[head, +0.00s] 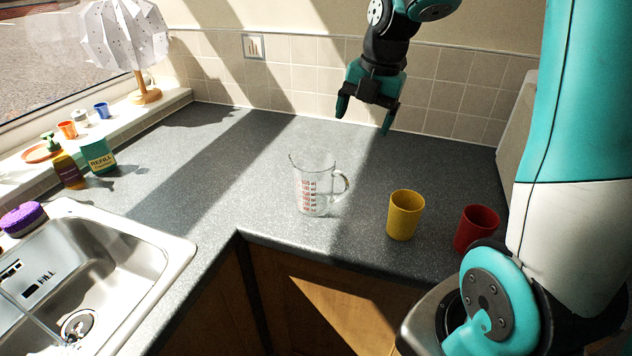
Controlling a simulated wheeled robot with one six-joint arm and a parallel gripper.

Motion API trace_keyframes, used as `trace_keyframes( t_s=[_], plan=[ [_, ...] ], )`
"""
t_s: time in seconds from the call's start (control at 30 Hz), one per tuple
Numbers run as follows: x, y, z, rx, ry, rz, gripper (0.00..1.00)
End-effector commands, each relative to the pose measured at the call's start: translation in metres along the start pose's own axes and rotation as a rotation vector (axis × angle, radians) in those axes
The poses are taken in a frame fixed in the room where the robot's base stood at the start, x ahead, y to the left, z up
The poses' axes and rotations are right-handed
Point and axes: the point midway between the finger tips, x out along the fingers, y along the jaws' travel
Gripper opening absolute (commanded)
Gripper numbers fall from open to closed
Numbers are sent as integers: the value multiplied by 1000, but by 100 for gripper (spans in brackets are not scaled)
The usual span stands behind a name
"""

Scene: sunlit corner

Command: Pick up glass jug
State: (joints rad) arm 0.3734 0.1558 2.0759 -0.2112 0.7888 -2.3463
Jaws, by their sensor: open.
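A clear glass jug (313,190) with red measuring marks stands upright on the grey speckled countertop (240,190), in the middle of the head view. Its handle points to the right. My gripper (364,121) is open and empty, with its fingers pointing down. It is above and behind the jug, a little to the right in the picture, and apart from it. Nothing hides the jug.
A yellow cup (404,214) stands right of the jug, and a red cup (476,229) stands further right. A soap bottle (67,167) and a green refill carton (98,155) stand left, by the sink (100,255). The counter behind the jug is clear.

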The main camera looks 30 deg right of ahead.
Motion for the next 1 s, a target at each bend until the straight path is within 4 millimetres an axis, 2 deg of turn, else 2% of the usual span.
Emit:
trace_keyframes(
  t_s=[0.5, 0.77, 1.0],
  plan=[
    [103, 0, -1, -6, 5, -4, 83],
    [122, 2, -1, -7, 2, -2, 83],
    [154, 7, -2, -6, 4, -5, 83]
  ],
)
